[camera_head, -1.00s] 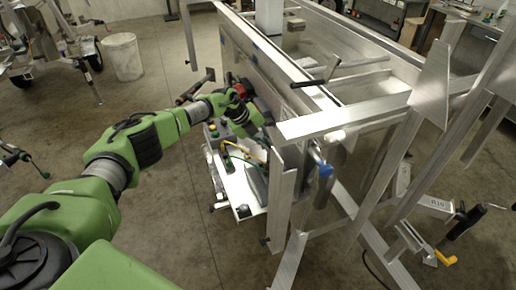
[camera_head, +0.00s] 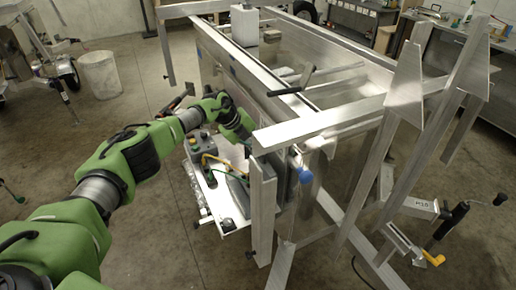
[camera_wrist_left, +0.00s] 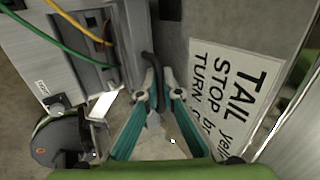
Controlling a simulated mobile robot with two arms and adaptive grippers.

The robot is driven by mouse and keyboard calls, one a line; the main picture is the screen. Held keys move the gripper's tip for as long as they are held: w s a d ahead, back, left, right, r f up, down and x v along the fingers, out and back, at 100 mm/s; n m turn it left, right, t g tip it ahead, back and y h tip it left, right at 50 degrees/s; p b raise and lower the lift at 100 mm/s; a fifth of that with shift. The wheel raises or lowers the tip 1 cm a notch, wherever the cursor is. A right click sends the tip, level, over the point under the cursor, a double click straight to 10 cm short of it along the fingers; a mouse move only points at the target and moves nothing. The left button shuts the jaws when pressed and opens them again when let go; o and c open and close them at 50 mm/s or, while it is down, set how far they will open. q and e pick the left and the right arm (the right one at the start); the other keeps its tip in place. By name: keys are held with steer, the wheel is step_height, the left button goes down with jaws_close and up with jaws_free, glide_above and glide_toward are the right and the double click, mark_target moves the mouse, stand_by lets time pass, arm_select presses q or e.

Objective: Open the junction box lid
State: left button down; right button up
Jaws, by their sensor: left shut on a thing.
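In the left wrist view, a grey box (camera_wrist_left: 72,52) with green and yellow wires stands at the left; I take it for the junction box. A grey panel (camera_wrist_left: 178,50) with a white TAIL/STOP/TURN label on it stands at the right, apart from the wires; it looks like the lid, swung open.
The aluminium trailer frame (camera_head: 300,128) stands close to the right of my arm. A white shelf (camera_head: 230,212) with yellow and green cables is below the wrist. A blue knob (camera_head: 305,176) hangs beside the frame. A white bucket (camera_head: 100,75) stands far left on open floor.

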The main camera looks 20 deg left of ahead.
arm_select(q)
steer(key=shift+w+d+r, duration=0.1)
steer(key=shift+w+r, duration=0.05)
steer(key=shift+r, duration=0.05)
steer(key=c, duration=2.5)
jaws_free()
steer(key=shift+f, duration=0.1)
steer(key=shift+c, duration=0.2)
steer(key=v, duration=1.2)
